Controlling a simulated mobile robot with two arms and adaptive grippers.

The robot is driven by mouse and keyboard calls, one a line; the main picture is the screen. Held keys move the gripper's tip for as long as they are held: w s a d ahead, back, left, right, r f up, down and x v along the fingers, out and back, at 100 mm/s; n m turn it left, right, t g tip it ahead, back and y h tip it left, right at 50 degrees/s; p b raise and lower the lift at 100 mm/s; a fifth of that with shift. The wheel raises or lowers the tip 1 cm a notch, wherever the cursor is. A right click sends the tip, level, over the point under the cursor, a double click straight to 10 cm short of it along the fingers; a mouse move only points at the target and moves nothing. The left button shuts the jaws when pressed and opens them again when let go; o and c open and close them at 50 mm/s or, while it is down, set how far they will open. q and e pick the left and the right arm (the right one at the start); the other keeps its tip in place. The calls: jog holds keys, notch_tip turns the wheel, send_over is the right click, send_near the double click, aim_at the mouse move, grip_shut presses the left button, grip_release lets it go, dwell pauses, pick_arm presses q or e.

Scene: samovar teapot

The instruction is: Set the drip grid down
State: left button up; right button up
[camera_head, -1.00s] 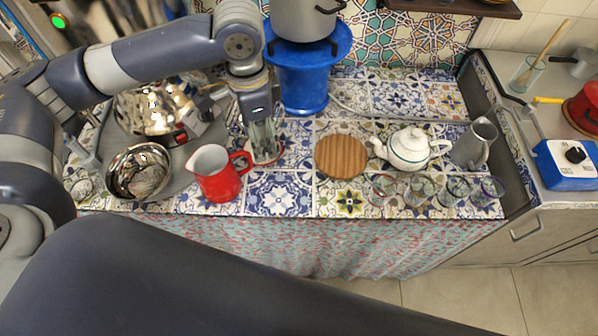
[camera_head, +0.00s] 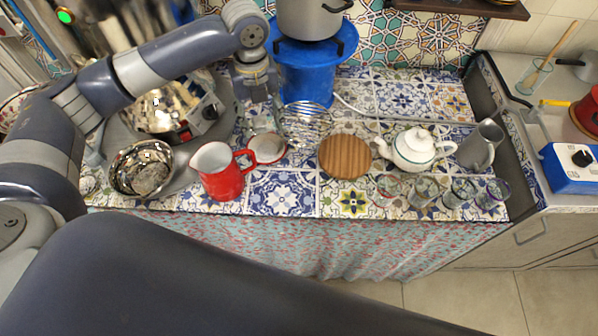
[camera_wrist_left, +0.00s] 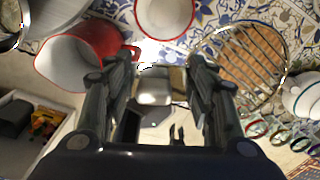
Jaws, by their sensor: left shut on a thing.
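The drip grid (camera_head: 306,122) is a round, thin wire rack. In the head view it appears between the blue stand and the round wooden board (camera_head: 345,156). My left gripper (camera_head: 263,120) is at its left side, shut on it near its edge, and holds it apparently above the tiled counter. In the left wrist view the grid (camera_wrist_left: 240,62) reaches out to the right of the fingers (camera_wrist_left: 160,90), and the brown board shows through its wires. The exact grip spot is unclear. A red-rimmed white bowl (camera_head: 267,148) stands just in front of the gripper. My right gripper is not in view.
A red jug (camera_head: 222,172) stands left of the bowl, a metal bowl (camera_head: 141,168) further left. The blue stand (camera_head: 307,80) with a pot is behind. A white teapot (camera_head: 414,148), several glasses (camera_head: 425,190) and a grey pitcher (camera_head: 481,144) are right. Bare tiles lie at the front middle.

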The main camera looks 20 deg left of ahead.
pick_arm(q)
jog(key=f+m, duration=0.2)
jog(key=f, duration=0.1)
jog(key=w+a+f+m+p, duration=0.1)
jog(key=f+m, duration=0.1)
jog(key=f, duration=0.2)
jog(key=a+f+m, duration=0.1)
jog(key=f+m, duration=0.1)
jog(key=f, duration=0.2)
jog(key=shift+w+f, duration=0.15)
jog(key=shift+w, duration=0.1)
jog(key=shift+w+f, duration=0.1)
jog(key=shift+f, duration=0.35)
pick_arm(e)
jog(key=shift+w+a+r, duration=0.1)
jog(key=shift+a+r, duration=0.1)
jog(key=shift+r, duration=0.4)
pick_arm(q)
jog(key=shift+f, duration=0.15)
jog(key=o, duration=1.1)
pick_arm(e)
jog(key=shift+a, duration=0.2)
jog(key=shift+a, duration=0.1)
